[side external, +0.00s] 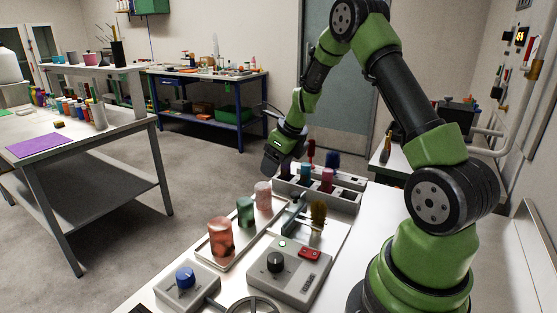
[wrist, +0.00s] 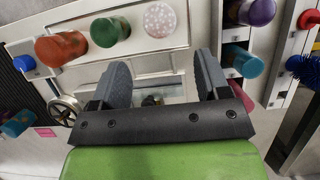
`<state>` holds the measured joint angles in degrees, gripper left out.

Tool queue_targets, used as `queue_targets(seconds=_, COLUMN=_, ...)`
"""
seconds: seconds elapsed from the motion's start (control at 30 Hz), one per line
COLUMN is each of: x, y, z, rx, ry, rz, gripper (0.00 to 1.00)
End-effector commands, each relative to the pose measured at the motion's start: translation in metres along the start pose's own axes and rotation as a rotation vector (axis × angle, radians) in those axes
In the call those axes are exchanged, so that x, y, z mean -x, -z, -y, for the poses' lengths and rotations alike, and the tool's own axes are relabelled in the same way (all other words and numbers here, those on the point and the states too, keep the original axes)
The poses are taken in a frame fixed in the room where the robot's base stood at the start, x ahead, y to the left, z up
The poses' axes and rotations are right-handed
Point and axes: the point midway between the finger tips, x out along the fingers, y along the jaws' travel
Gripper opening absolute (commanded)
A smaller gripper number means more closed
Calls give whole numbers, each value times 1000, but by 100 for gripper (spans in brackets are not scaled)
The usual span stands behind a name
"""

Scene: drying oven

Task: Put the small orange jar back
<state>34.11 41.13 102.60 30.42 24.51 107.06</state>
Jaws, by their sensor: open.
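An orange jar with a mottled surface (side external: 221,238) stands at the near end of a pale tray (side external: 213,258). It also shows at the upper left of the wrist view (wrist: 61,48). A green jar (side external: 245,211) and a pale pink speckled jar (side external: 263,196) stand in line behind it on the tray. My gripper (side external: 272,164) is beyond the tray, near the left end of a grey rack (side external: 345,204). In the wrist view its two fingers (wrist: 163,74) are wide apart, with nothing held between them.
The rack holds purple, teal and pink-red jars (side external: 327,176) and has open compartments at its right. A control box with a black knob (side external: 275,262) and a blue-knobbed box (side external: 185,280) stand nearer. Red and blue brushes (side external: 332,160) rise behind the rack.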

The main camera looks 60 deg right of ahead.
Motion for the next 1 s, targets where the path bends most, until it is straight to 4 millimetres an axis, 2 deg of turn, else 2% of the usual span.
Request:
queue_targets(seconds=0.07, x=7, y=-2, z=-2, rx=16, ry=1, rz=4, gripper=69)
queue_targets(seconds=0.17, x=24, y=-9, z=-14, rx=130, ry=-4, rz=19, gripper=69)
queue_targets(seconds=0.27, x=56, y=-20, z=-40, rx=383, ry=-9, rz=52, gripper=69)
queue_targets(seconds=0.37, x=99, y=-25, z=-78, rx=741, ry=-8, rz=96, gripper=69)
queue_targets(seconds=0.43, x=128, y=-21, z=-104, rx=1005, ry=0, rz=127, gripper=69)
queue_targets(seconds=0.57, x=175, y=0, z=-148, rx=1488, ry=34, rz=184, gripper=69)
queue_targets(seconds=0.7, x=214, y=37, z=-183, rx=1988, ry=103, rz=240, gripper=69)
queue_targets(seconds=0.8, x=230, y=65, z=-198, rx=2291, ry=164, rz=268, gripper=69)
queue_targets(seconds=0.9, x=239, y=86, z=-206, rx=2515, ry=219, rz=285, gripper=69)
queue_targets(seconds=1.0, x=243, y=100, z=-210, rx=2655, ry=258, rz=292, gripper=69)
